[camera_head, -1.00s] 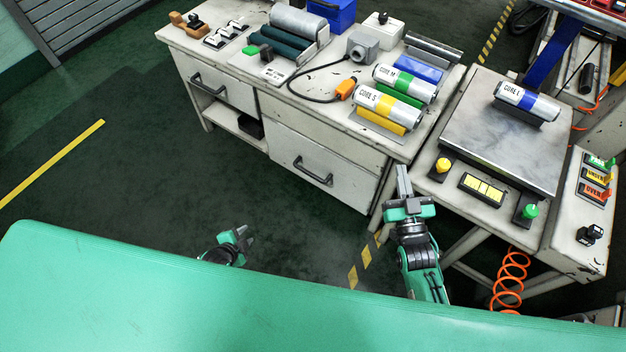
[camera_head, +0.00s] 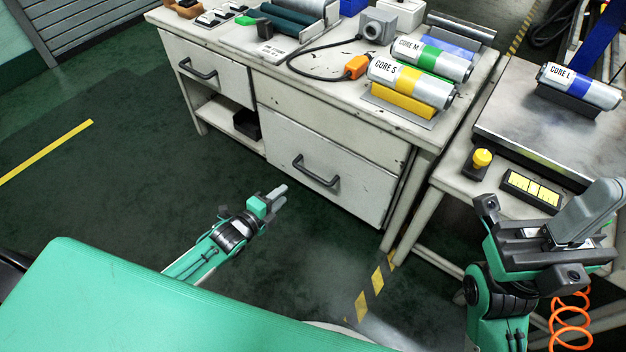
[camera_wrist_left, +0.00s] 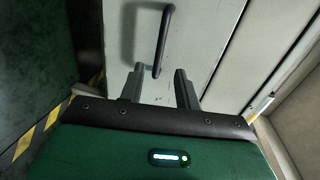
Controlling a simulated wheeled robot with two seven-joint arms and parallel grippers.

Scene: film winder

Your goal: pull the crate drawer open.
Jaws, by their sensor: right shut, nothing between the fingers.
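The large lower drawer front (camera_head: 345,168) of the white workbench is shut, with a dark bar handle (camera_head: 315,172) on it. I take this to be the crate drawer. My left gripper (camera_head: 280,194) is in front of it, to the lower left of the handle and apart from it. In the left wrist view the handle (camera_wrist_left: 163,40) shows beyond the fingertips of the left gripper (camera_wrist_left: 158,83), which are spread with nothing between them. My right gripper (camera_head: 602,200) is shut and empty, raised by the right-hand table.
An upper left drawer (camera_head: 208,72) with its own handle is shut above an open shelf (camera_head: 232,122). Cores and a grey box stand on the benchtop (camera_head: 300,85). The right-hand table (camera_head: 455,165) adjoins the bench. The green floor (camera_head: 130,170) in front is clear.

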